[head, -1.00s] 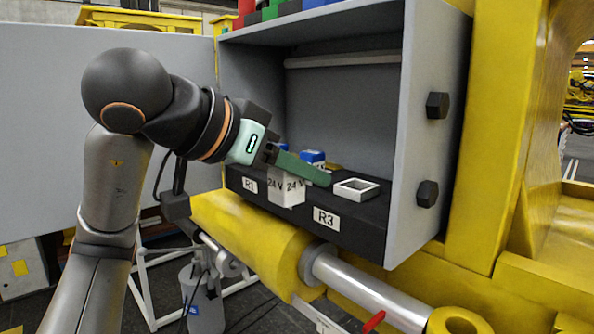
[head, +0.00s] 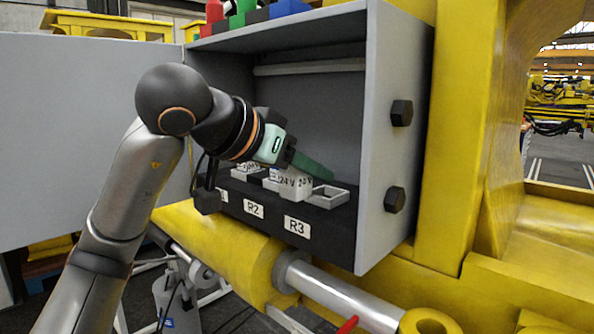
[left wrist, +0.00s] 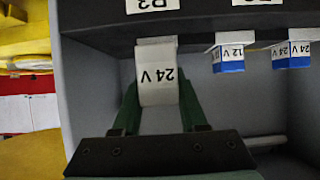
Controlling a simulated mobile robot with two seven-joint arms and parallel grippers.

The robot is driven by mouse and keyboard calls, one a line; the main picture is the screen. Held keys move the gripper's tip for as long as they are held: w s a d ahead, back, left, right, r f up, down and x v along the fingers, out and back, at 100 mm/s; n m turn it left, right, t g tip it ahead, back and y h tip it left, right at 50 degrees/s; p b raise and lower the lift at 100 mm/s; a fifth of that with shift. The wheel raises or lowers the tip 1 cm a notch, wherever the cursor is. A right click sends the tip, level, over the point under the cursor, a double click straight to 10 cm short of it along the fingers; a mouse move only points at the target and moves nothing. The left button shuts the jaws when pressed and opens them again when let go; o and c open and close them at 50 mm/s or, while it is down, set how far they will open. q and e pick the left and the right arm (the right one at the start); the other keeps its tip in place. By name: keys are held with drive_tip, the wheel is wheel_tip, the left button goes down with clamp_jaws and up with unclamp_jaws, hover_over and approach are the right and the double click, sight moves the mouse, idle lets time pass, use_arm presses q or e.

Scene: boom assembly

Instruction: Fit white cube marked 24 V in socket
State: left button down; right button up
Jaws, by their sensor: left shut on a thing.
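The white cube marked 24 V (head: 290,184) is held between the green fingers of my left gripper (head: 305,165). In the left wrist view the cube (left wrist: 158,78) sits between the two fingers, with its 24 V marking upside down. The open square white socket (head: 327,197) lies on the black shelf above the R3 label (head: 297,225). The cube is just left of and above this socket in the head view, tilted slightly; whether they touch is not clear. The cube's underside is hidden. My right gripper is not in view.
The left wrist view shows blue-and-white cubes marked 12 V (left wrist: 229,54) and 24 V (left wrist: 291,50) along the black shelf (head: 270,212). The grey cabinet's right wall (head: 392,150) stands close to the socket. Coloured blocks (head: 245,12) lie on the cabinet top.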

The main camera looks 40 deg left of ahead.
use_arm(q)
drive_tip(key=shift+w+d+p, duration=0.15)
drive_tip(key=shift+w+p, duration=0.1)
drive_tip(key=shift+w, duration=1.6)
drive_tip(key=shift+w+d+p, duration=0.15)
drive_tip(key=shift+w+p, duration=0.1)
drive_tip(key=shift+w, duration=1.6)
drive_tip(key=shift+s, duration=0.25)
drive_tip(key=shift+f+b, duration=0.65)
drive_tip(key=shift+f, duration=0.45)
drive_tip(key=shift+c, duration=1.8)
unclamp_jaws()
drive_tip(key=d+v, duration=0.1)
drive_tip(key=v, duration=1.1)
drive_tip(key=shift+s+a, duration=0.25)
drive_tip(key=shift+a, duration=0.25)
drive_tip(key=shift+r, duration=0.1)
